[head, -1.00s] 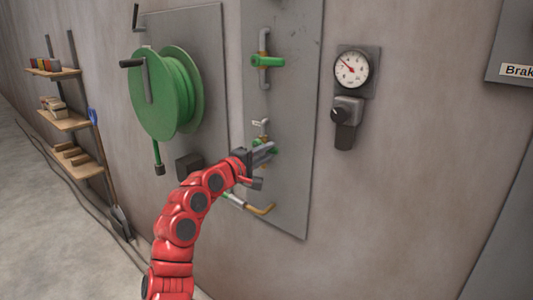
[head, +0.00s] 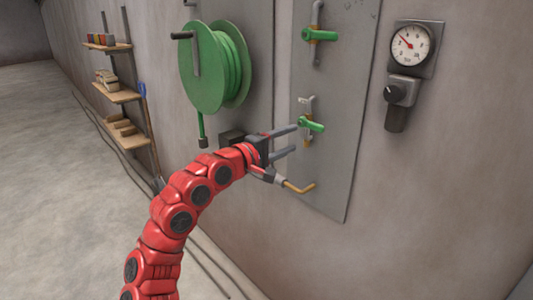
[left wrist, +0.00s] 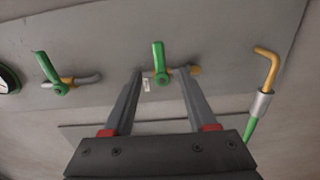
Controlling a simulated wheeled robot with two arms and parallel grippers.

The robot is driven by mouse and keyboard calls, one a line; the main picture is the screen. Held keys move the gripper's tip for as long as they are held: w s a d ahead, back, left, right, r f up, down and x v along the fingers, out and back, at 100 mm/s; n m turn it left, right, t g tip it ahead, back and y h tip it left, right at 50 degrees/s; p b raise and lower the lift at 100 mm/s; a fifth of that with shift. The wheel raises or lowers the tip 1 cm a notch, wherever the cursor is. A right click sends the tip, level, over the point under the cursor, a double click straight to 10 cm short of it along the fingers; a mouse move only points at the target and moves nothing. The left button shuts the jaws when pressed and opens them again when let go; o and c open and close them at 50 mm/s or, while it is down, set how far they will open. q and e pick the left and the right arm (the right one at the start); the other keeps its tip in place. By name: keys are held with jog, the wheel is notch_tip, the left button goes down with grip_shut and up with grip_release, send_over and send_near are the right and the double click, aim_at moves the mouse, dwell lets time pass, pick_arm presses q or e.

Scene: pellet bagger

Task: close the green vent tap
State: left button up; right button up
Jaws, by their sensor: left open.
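Two taps with green levers sit on a grey wall plate: an upper one (head: 320,35) and a lower one (head: 313,125) with a small white tag above it. Which one is the vent tap I cannot read. Both levers lie across their pipes. In the left wrist view, the lower tap's lever (left wrist: 158,57) stands ahead between the fingertips of the left gripper (left wrist: 161,71); the upper tap (left wrist: 52,74) is to the left.
A bent brass pipe (head: 300,188) sticks out just below the gripper. A pressure gauge (head: 410,44) with a knob box (head: 400,91) is to the right. A green hose reel (head: 212,65) and wall shelves (head: 115,93) are to the left.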

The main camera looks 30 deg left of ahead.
pick_arm(q)
jog(key=b+v, duration=0.1)
jog(key=v, duration=0.7)
jog(key=shift+d, duration=0.1)
